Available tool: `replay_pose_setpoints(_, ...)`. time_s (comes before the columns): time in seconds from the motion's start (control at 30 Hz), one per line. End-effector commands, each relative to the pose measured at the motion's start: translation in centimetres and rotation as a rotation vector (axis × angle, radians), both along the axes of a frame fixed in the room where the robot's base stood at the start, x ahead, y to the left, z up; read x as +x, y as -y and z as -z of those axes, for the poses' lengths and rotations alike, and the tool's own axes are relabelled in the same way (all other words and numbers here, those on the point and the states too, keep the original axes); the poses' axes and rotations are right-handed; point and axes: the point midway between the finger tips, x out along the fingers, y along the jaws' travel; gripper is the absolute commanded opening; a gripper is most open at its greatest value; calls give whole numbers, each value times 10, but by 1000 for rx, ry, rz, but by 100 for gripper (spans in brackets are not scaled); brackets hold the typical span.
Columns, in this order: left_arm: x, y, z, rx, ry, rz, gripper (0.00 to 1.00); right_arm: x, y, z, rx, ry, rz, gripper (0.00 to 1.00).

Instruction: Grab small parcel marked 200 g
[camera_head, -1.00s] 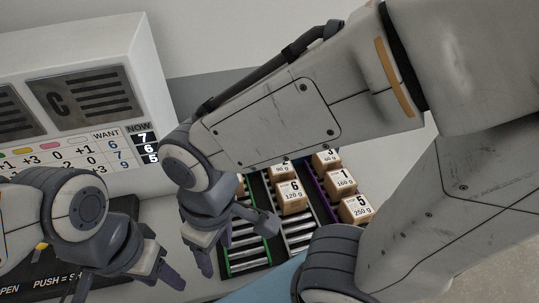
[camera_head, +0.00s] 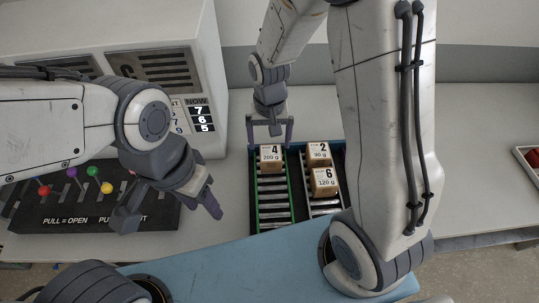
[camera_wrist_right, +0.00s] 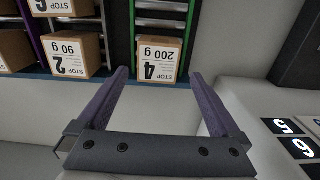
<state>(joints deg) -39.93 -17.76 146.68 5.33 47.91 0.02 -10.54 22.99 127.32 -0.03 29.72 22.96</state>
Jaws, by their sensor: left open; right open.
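The small parcel marked 4 and 200 g (camera_head: 270,155) stands at the far end of the green-edged roller lane. In the right wrist view the parcel (camera_wrist_right: 159,58) appears upside down beyond and between my open fingers. My right gripper (camera_head: 270,123) is open and empty at the parcel's far side, its fingers spread to either side; contact cannot be told. It also shows in the right wrist view (camera_wrist_right: 158,85). My left gripper (camera_head: 168,214) is open and empty over the front of the lever panel.
Parcels marked 2, 90 g (camera_head: 319,153) and 6, 120 g (camera_head: 324,181) stand in the neighbouring lane. The lever panel (camera_head: 60,215) with coloured knobs and the display box (camera_head: 207,70) are at left. A red-filled tray (camera_head: 520,152) lies far right.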

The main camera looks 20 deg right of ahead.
Motion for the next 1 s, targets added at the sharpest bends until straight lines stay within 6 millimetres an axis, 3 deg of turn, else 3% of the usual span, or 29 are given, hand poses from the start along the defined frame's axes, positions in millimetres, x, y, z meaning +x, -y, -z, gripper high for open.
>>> replay_pose_setpoints(0.5, 0, 0, -14, 0, 0, -1, 50, -4, 2, 54, 0, -2, -4, 100)
replay_pose_setpoints(0.77, 0, 0, -14, 0, 0, -1, 50, -3, 2, 57, 0, 1, -4, 100)
replay_pose_setpoints(0.87, 0, 0, -14, 0, 0, -1, 50, -3, 2, 57, 0, 0, -4, 66)
replay_pose_setpoints(1.0, 0, 0, -14, 0, 0, -1, 50, -3, 2, 57, 0, 0, -4, 12)
